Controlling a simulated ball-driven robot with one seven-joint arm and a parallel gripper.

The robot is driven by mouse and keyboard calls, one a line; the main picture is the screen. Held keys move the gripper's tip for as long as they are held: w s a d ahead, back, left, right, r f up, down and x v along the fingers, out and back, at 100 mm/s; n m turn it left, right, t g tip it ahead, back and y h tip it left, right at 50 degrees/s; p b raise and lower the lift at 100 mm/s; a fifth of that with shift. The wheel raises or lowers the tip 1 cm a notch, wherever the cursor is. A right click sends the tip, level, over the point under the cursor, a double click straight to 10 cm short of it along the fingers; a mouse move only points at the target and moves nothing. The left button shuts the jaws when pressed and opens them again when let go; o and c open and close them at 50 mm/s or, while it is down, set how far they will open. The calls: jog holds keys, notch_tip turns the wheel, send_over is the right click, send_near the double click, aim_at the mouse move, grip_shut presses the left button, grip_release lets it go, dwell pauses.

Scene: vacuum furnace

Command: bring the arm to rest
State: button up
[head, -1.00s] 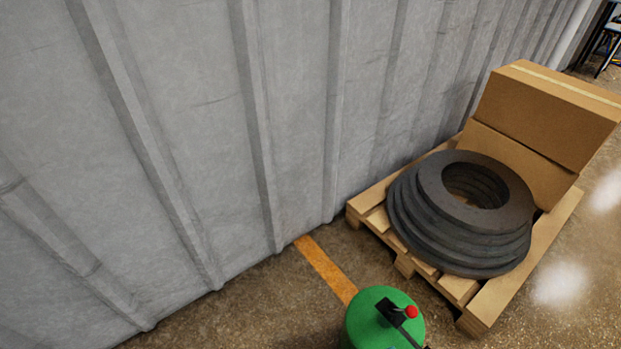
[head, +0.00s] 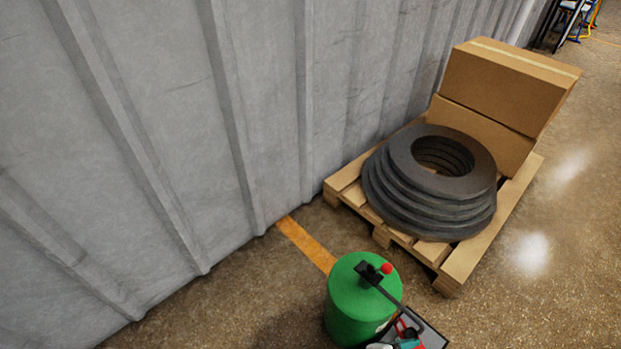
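My gripper and arm do not show in the head view, so I cannot see whether the gripper is open or shut. No object of the task itself can be picked out.
A green cylinder (head: 352,308) with a black lever and red knob stands at the bottom, beside a partly cut-off tray (head: 432,338). Behind it, a wooden pallet (head: 462,268) bears dark rings (head: 400,212) and cardboard boxes (head: 505,85). A grey ribbed wall (head: 170,110) fills the left. Floor (head: 565,200) is clear at right.

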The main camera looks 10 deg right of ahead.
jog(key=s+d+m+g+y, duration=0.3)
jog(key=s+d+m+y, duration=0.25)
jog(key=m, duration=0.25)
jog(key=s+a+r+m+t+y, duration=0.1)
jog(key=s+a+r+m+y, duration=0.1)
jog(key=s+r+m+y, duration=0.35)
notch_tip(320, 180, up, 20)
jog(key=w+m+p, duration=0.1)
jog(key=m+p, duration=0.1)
jog(key=p, duration=1.7)
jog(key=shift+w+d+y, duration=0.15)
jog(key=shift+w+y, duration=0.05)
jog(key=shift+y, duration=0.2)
